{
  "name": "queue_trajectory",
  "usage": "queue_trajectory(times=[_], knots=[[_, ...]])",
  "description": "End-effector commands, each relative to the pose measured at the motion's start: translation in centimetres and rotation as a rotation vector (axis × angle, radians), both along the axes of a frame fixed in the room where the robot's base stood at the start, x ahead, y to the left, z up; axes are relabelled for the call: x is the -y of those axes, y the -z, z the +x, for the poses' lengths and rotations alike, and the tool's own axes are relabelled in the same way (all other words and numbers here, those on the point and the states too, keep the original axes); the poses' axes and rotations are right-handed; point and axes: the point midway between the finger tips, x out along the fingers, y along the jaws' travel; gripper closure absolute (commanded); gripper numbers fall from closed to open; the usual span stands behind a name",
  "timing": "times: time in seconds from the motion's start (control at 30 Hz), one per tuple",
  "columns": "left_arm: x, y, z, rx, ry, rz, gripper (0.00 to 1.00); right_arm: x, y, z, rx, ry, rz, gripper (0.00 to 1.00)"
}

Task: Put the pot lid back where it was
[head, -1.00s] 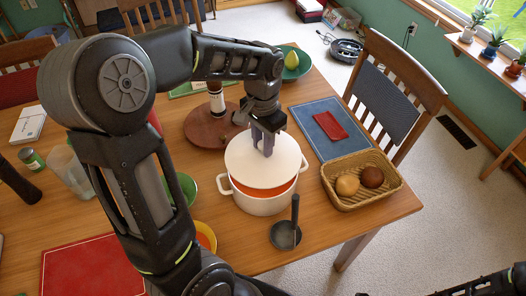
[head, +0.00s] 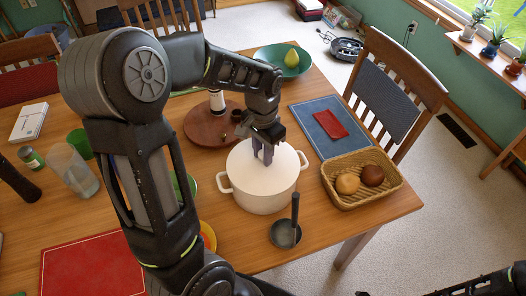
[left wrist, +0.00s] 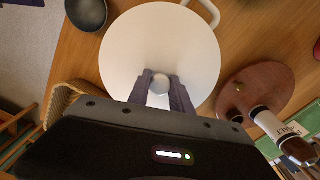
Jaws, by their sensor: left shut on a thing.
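The white pot (head: 264,195) stands on the wooden table with a handle on each side. The white pot lid (head: 250,172) sits on top of it and covers the opening; no orange contents show now. My left gripper (head: 263,158) is above the lid, shut on its knob. In the left wrist view the round grey knob (left wrist: 160,82) is between the two fingers, and the lid (left wrist: 160,40) fills the upper middle. The fingers hide part of the lid. My right gripper is not clearly in view.
A wicker basket (head: 350,200) with two round items stands right of the pot. A black ladle (head: 286,232) lies in front. A round brown board (head: 205,127) with a bottle is behind, and a blue mat (head: 318,118) with a red cloth is at back right.

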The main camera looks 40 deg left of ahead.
Motion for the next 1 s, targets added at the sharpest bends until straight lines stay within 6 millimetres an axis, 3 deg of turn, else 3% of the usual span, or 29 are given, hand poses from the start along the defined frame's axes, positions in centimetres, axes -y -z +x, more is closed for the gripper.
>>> queue_trajectory(times=[0.2,0.23,0.47,0.77,0.93,1.0], knots=[[0.0,0.2,0.0,0.001,0.000,0.000,1.00,0.0,0.2,0.0,0.001,-0.001,0.001,0.63],[0.0,0.3,0.0,0.000,0.000,0.000,0.72,0.0,0.2,0.0,0.001,-0.001,0.001,0.63],[0.0,0.3,0.0,0.000,0.000,0.000,0.53,0.0,0.2,0.0,0.001,-0.001,0.001,0.63],[0.0,0.1,0.0,0.000,0.000,0.000,0.53,0.0,0.0,0.0,0.000,0.000,0.001,0.63],[0.0,-1.5,0.0,0.001,0.000,0.000,0.53,0.0,-1.1,-0.1,-0.003,0.001,-0.002,0.63],[0.0,-2.0,0.1,0.005,0.000,0.000,0.53,0.0,-0.4,-0.1,-0.003,0.000,-0.002,0.63]])
